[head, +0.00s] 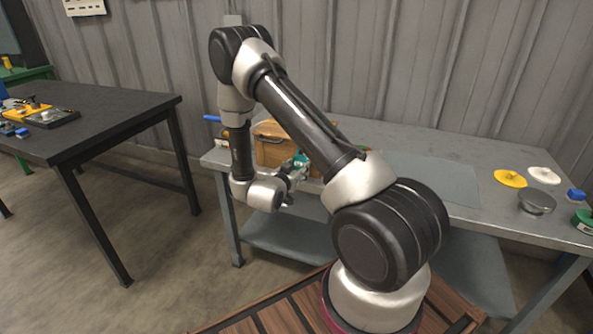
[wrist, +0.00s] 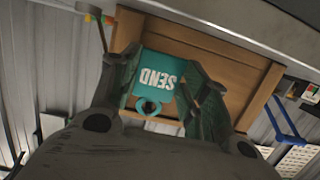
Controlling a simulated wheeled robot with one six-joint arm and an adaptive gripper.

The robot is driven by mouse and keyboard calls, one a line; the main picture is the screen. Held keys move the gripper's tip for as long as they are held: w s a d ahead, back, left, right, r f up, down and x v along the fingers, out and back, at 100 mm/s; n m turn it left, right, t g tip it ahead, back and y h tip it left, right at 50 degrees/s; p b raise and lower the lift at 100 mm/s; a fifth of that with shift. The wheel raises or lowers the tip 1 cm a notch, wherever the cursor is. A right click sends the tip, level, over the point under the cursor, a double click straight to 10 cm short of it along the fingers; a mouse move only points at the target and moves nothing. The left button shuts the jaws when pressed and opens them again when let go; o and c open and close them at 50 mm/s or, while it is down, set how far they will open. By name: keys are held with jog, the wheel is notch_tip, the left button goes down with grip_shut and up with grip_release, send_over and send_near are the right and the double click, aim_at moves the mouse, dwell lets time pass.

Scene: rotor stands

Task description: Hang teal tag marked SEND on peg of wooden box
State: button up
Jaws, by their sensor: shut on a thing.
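My gripper (head: 297,168) is at the front of the wooden box (head: 272,130) in the head view. In the wrist view my gripper (wrist: 160,78) is shut on the teal tag (wrist: 158,72), which sits between the two fingers. The white letters SEND appear upside down, and a teal ring sticks out of the tag toward the wrist. The wooden box (wrist: 220,62) fills the space behind the tag. In the head view a bit of the teal tag (head: 301,160) shows by the fingers. I cannot make out the peg for certain, nor whether the tag touches the box.
The box stands on the left part of a grey workbench (head: 400,148), partly hidden by my arm. A blue bar (head: 212,118) sticks out left of the box. A yellow disc (head: 510,178), a white disc (head: 543,175) and a metal bowl (head: 537,202) lie at the right. A dark table (head: 100,110) stands at left.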

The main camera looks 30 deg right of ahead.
jog(key=shift+w+d+f, duration=0.1)
jog(key=shift+f, duration=0.1)
dwell(0.6)
jog(key=o, duration=0.9)
jog(key=shift+v, duration=4.55)
jog(key=shift+f, duration=0.2)
